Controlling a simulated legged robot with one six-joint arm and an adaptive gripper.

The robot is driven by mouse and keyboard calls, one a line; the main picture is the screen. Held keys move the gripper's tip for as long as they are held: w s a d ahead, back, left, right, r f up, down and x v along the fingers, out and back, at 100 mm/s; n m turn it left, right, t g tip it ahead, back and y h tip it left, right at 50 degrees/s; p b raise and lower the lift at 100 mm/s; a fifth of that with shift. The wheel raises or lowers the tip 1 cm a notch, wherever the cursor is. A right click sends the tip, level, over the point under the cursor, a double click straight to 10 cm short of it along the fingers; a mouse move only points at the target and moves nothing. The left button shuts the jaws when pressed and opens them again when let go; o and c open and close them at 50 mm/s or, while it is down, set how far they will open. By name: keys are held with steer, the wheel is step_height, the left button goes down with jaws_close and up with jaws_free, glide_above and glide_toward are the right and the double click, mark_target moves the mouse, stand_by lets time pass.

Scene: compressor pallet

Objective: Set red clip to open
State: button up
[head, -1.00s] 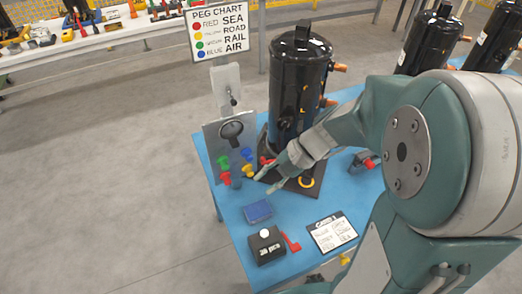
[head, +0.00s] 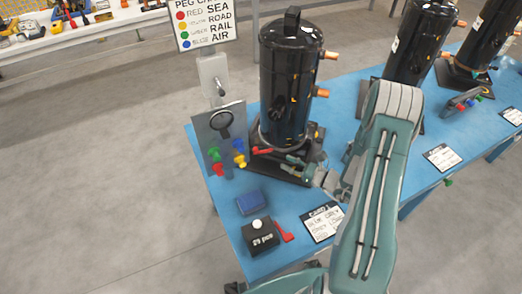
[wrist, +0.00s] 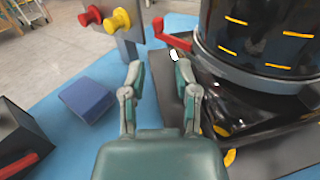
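A red clip (head: 262,150) sits at the base of the nearest black compressor (head: 290,85), on its left side. In the wrist view the red clip (wrist: 172,35) is a bent red lever, just beyond my fingertips, with a small white tip below it. My gripper (head: 291,164) is beside the compressor base, to the right of and slightly below the clip. In the wrist view my gripper (wrist: 157,68) is open, with nothing between its fingers. I cannot tell whether the right fingertip touches the white-tipped part.
A grey panel with coloured pegs (head: 221,125) stands left of the compressor. A blue block (head: 250,202), a black box (head: 261,237), a red lever (head: 284,232) and a card (head: 322,222) lie nearer on the blue table (head: 218,198). More compressors (head: 420,45) stand right.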

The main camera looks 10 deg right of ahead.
steer(key=x, duration=1.1)
steer(key=shift+a+f, duration=0.15)
steer(key=shift+a, duration=0.05)
steer(key=shift+d, duration=0.1)
jaws_close()
